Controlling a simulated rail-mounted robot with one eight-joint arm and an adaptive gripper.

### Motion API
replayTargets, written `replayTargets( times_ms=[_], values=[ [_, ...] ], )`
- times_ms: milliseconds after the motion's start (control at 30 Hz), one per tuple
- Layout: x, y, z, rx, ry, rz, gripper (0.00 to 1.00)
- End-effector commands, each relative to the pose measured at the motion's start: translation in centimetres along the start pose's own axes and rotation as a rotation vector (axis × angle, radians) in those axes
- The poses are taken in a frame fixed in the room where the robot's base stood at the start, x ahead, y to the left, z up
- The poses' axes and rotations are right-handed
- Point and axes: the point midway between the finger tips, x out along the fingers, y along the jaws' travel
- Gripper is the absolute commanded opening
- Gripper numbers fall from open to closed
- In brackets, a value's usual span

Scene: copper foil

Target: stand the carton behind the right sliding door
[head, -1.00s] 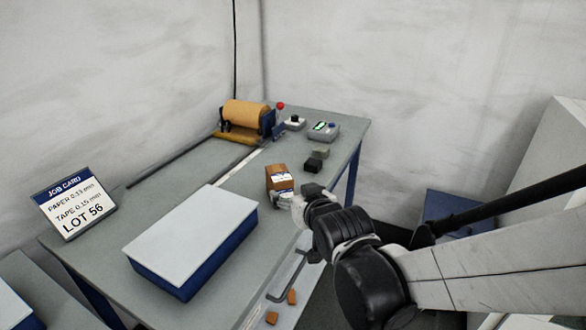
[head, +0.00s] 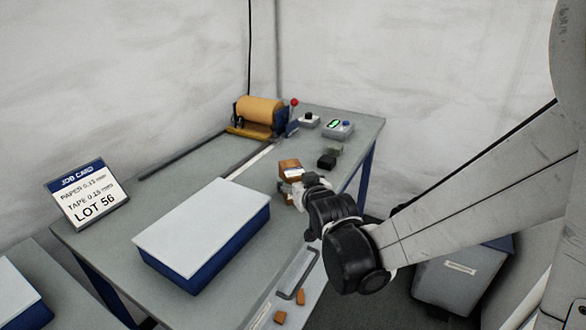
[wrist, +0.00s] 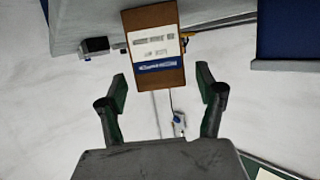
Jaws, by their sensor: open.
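The carton (head: 290,167) is a small brown box with a white and blue label, standing on the grey bench near its right side in the head view. In the wrist view the carton (wrist: 154,50) is at the top, its labelled face toward the camera. My gripper (wrist: 161,82) is open, its two fingers apart with the carton ahead and nothing held. In the head view my gripper (head: 299,194) is just in front of the carton, its fingers mostly hidden by my wrist. I see no sliding door in either view.
A blue box with a pale lid (head: 205,229) fills the bench left of my arm. A paper roll (head: 260,111), small control boxes (head: 338,130) and a dark block (head: 327,161) stand behind the carton. A grey bin (head: 460,285) stands on the floor at right.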

Motion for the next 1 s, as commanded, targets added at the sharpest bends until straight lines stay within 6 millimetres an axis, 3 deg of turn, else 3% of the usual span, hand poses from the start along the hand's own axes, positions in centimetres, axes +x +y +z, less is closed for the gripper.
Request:
replayTargets(
  times_ms=[167, 433, 700, 1000],
  values=[
    [1.1, 0.0, 0.1, 0.000, 0.000, 0.000, 0.68],
    [4.7, -0.1, 0.1, 0.000, 0.000, 0.000, 0.68],
    [5.2, -0.1, 0.0, 0.000, 0.000, 0.000, 0.68],
    [5.2, -0.1, 0.0, 0.000, 0.000, 0.000, 0.30]
  ],
)
